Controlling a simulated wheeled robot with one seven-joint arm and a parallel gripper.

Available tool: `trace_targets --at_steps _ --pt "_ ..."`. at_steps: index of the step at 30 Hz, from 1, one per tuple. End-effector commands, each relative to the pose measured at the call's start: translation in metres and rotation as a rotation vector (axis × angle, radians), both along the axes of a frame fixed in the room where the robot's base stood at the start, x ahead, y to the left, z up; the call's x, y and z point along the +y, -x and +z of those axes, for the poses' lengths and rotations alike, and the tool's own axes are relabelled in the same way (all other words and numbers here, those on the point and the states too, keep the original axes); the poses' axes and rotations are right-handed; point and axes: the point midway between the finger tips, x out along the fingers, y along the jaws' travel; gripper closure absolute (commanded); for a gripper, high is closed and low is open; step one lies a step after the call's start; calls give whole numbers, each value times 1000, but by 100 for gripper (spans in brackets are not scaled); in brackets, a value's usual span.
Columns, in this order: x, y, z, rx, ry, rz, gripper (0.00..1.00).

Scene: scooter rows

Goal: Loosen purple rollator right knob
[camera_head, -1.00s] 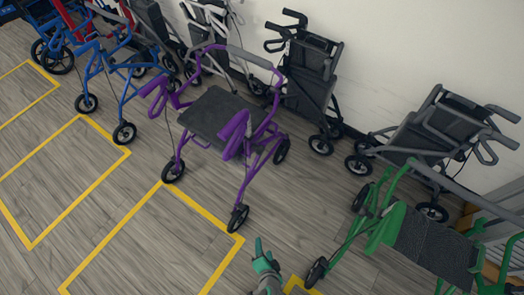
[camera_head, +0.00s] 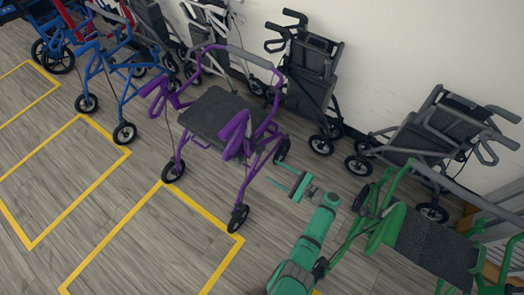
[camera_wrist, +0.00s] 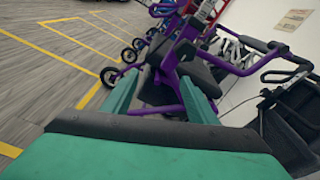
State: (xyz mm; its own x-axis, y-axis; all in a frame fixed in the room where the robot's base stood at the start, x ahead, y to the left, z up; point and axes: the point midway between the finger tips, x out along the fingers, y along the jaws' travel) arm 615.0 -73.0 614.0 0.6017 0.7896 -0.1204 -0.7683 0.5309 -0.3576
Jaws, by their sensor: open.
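The purple rollator (camera_head: 236,130) stands upright on the wood floor in the middle of the head view, with a dark seat (camera_head: 218,112). Its purple frame also shows ahead of the fingers in the wrist view (camera_wrist: 172,62). Its right knob is too small to make out in either view. My gripper (camera_head: 272,171) is open and empty, just right of the rollator's lower frame in the head view and apparently apart from it. In the wrist view the two green fingers (camera_wrist: 160,82) are spread, with part of the rollator showing between and beyond them.
A green rollator (camera_head: 390,225) stands close to my arm at the lower right. A grey rollator (camera_head: 425,140) and a black folded one (camera_head: 310,85) stand along the wall. A blue rollator (camera_head: 105,68) is to the left. Yellow-lined floor at lower left is clear.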

Motion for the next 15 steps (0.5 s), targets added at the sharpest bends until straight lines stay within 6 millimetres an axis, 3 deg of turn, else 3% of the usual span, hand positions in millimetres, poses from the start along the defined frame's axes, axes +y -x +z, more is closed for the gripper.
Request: trace_targets --at_steps 3,8,15 --pt "-17 -14 29 -18 -83 10 47" --pt "-24 -21 44 -28 -129 20 47" --pt "0 -37 45 -28 -131 24 47"
